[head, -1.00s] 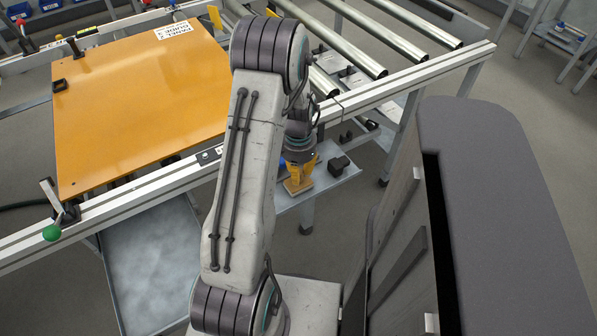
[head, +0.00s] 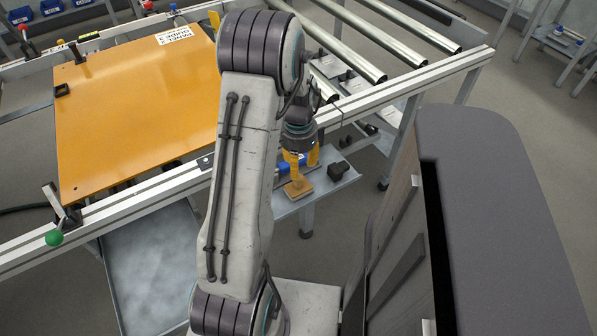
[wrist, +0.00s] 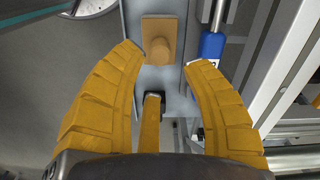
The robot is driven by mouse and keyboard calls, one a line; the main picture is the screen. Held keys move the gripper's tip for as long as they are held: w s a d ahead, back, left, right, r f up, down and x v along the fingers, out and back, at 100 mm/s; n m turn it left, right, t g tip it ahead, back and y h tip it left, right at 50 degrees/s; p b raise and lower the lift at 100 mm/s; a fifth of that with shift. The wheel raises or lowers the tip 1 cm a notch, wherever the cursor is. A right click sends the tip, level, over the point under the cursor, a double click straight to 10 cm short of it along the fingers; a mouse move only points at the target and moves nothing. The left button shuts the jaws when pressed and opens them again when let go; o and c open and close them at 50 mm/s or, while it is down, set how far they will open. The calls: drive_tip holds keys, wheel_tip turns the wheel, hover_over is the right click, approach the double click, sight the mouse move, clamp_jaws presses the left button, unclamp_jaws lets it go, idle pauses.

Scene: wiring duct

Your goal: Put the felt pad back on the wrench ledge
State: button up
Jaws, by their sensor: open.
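The felt pad, a tan square with a round knob on top, (head: 298,189) lies on the grey wrench ledge (head: 322,189) below the frame rail. In the wrist view the pad (wrist: 150,24) lies flat within the width of the ledge (wrist: 129,20). My gripper (head: 301,158) has yellow fingers and is just above the pad in the head view. In the wrist view my gripper (wrist: 162,72) is open and empty. Its fingers are spread and stand apart from the pad and knob.
A blue-handled tool (wrist: 212,46) lies right of the pad in the wrist view. A black block (head: 338,170) sits on the ledge to the right. The rail (head: 395,95) and rollers are above and behind it. An orange panel (head: 135,115) covers the left bench.

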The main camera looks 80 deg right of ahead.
wheel_tip(320, 180, up, 6)
drive_tip(key=shift+r+p, duration=0.25)
drive_tip(key=shift+p, duration=0.1)
drive_tip(key=w+a+r+n+h, duration=0.1)
drive_tip(key=w+a+r+n, duration=0.35)
drive_tip(key=w+a, duration=0.5)
drive_tip(key=w+a+r+n, duration=0.4)
drive_tip(key=w+a+n, duration=0.2)
drive_tip(key=w, duration=0.7)
drive_tip(key=s+a+r+n+t+y, duration=0.1)
drive_tip(key=a+r+n+t, duration=0.1)
drive_tip(key=a+n, duration=1.2)
drive_tip(key=shift+s+a+r+t, duration=0.2)
drive_tip(key=shift+a+r+t, duration=0.25)
drive_tip(key=shift+a, duration=4.85)
